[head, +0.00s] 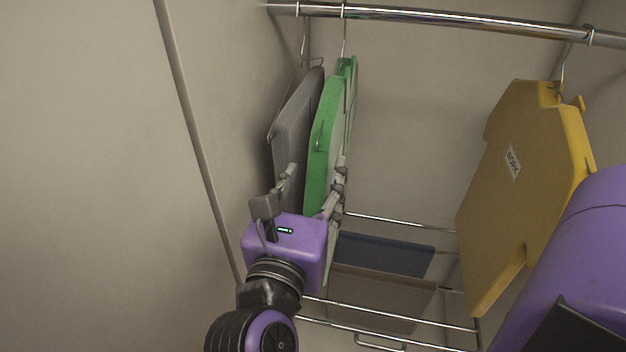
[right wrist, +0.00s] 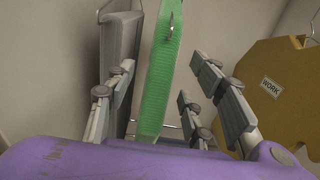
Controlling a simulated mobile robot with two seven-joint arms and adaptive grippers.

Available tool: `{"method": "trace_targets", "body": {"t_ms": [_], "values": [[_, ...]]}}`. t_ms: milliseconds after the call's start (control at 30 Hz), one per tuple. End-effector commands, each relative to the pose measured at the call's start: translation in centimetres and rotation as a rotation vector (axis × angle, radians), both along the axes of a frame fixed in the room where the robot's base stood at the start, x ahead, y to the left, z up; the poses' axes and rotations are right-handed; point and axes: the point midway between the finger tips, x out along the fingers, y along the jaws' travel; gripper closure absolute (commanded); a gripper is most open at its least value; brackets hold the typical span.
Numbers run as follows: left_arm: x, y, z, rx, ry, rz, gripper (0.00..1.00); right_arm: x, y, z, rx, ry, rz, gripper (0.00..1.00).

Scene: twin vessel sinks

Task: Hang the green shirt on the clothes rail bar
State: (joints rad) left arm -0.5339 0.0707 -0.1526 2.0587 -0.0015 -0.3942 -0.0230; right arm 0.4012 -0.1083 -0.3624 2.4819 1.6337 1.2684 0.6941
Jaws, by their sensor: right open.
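The green shirt (head: 322,140) is a flat panel seen nearly edge-on. In the head view its hook reaches up to the clothes rail bar (head: 430,18) and it hangs from there. My right gripper (head: 313,175) is open at the shirt's lower part, with fingers on both sides of it. The right wrist view also shows the green shirt (right wrist: 160,80) between the spread fingers of the right gripper (right wrist: 163,78), with gaps visible on both sides. My left gripper is not in view.
A grey garment (head: 292,125) hangs close on the left of the green shirt, near the wall. A yellow garment (head: 520,180) labelled WORK hangs on the right. Below is a wire rack (head: 400,224) with a dark blue folded item (head: 385,252). The bar is clear between green and yellow.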

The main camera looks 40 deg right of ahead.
Motion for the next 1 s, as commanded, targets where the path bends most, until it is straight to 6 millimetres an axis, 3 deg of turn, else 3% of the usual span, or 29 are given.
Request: {"method": "trace_targets", "body": {"t_ms": [533, 933, 1000], "values": [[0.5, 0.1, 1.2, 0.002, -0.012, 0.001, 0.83, 4.5, -5.3, 0.0, 0.008, 0.0, -0.003, 0.52], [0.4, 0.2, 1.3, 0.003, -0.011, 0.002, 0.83, 5.0, -5.9, -0.1, 0.009, 0.002, -0.002, 0.52], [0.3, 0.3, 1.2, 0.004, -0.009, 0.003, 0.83, 5.0, -5.8, -0.1, 0.009, 0.002, -0.002, 0.61]]}}
